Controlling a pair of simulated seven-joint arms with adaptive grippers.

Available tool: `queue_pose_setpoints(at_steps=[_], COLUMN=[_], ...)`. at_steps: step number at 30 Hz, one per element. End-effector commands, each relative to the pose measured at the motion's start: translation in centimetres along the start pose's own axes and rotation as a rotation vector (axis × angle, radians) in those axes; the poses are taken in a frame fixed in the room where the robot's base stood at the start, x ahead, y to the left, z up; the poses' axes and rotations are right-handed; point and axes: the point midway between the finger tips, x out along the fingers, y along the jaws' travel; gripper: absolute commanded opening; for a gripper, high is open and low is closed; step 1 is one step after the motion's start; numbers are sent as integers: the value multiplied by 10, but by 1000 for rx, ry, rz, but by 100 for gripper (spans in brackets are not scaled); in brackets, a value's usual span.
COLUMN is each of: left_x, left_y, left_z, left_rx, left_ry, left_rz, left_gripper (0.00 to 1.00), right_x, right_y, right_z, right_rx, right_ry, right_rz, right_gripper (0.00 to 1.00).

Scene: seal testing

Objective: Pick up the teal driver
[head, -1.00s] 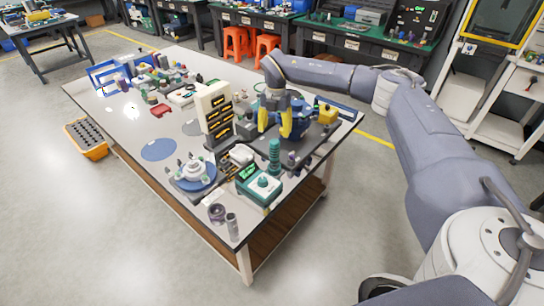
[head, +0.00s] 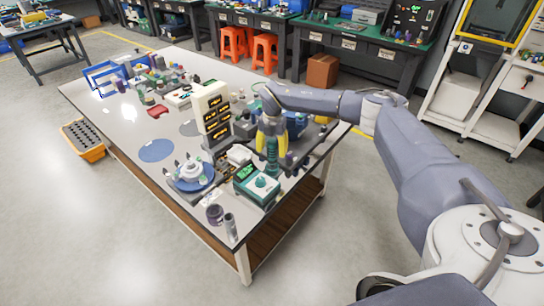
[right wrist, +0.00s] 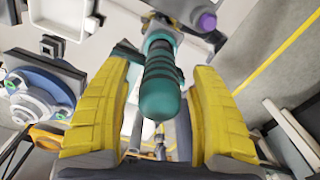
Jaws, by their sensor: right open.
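The teal driver (head: 272,158) stands upright at the right part of the table, behind the green-and-white device. In the right wrist view its ribbed, rounded teal handle (right wrist: 162,88) points toward the camera. My right gripper (head: 272,150) has yellow fingers and is open at the driver, with a finger on each side of it. In the right wrist view the fingers (right wrist: 166,125) stand clear of the handle on both sides, with gaps visible. My left gripper is not in view.
A purple-topped item (head: 290,160) stands close to the right of the driver, and its purple end (right wrist: 207,22) shows in the right wrist view. The green device (head: 258,186) is in front. A display rack (head: 213,115) stands to the left. A blue disc (head: 156,150) lies on open table.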

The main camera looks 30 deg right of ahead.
Motion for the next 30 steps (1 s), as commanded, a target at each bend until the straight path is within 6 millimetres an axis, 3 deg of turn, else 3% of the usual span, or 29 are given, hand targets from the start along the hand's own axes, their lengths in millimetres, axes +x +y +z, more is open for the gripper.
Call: queue_pose_setpoints(at_steps=[6, 15, 30], left_x=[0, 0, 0], left_y=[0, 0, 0], left_z=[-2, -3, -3], left_rx=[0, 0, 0], left_ry=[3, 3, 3], left_rz=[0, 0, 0], left_gripper=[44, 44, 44], right_x=[26, 29, 28], right_y=[-1, -1, -1], right_z=[0, 0, 0], right_rx=[1, 0, 0], right_ry=[1, -1, 0], right_rz=[-1, 0, 0], right_gripper=[62, 61, 3])
